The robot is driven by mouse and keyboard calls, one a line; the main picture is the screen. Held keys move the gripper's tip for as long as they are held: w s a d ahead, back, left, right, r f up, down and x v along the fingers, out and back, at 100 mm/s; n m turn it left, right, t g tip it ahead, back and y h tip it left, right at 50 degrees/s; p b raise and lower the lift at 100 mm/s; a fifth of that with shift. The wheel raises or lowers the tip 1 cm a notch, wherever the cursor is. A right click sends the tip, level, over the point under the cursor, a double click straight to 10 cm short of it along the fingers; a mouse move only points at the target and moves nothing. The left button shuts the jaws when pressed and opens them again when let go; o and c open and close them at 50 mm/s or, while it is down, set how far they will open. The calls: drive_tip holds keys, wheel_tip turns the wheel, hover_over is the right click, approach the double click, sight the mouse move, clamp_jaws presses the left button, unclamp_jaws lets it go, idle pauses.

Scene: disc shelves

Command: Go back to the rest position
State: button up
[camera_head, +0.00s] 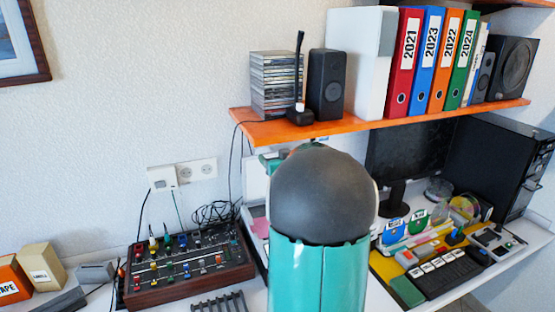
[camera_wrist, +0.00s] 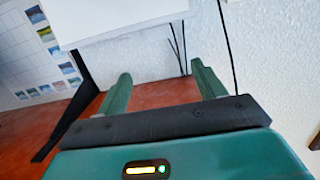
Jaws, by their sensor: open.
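My gripper (camera_wrist: 163,88) shows in the wrist view with its two green fingers apart and nothing between them. Beyond the fingers is an orange-red surface (camera_wrist: 150,93). A white panel or box (camera_wrist: 115,18) lies past the fingertips at the top; whether they touch it I cannot tell. In the head view my teal arm with its dark rounded joint stands in the middle of the picture and hides part of the desk. The gripper's fingers cannot be made out there.
An orange shelf (camera_head: 400,121) holds stacked discs (camera_head: 275,85), a black speaker (camera_head: 327,85) and several binders (camera_head: 405,65). Below are a mixer (camera_head: 185,265), a monitor (camera_head: 408,160) and a keyboard (camera_head: 447,275). The wrist view shows a black support (camera_wrist: 75,110) and textured wall (camera_wrist: 285,65).

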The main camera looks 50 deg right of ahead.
drive_tip(key=shift+s+a, duration=0.25)
drive_tip(key=shift+s, duration=0.25)
drive_tip(key=shift+s, duration=0.1)
idle(0.3)
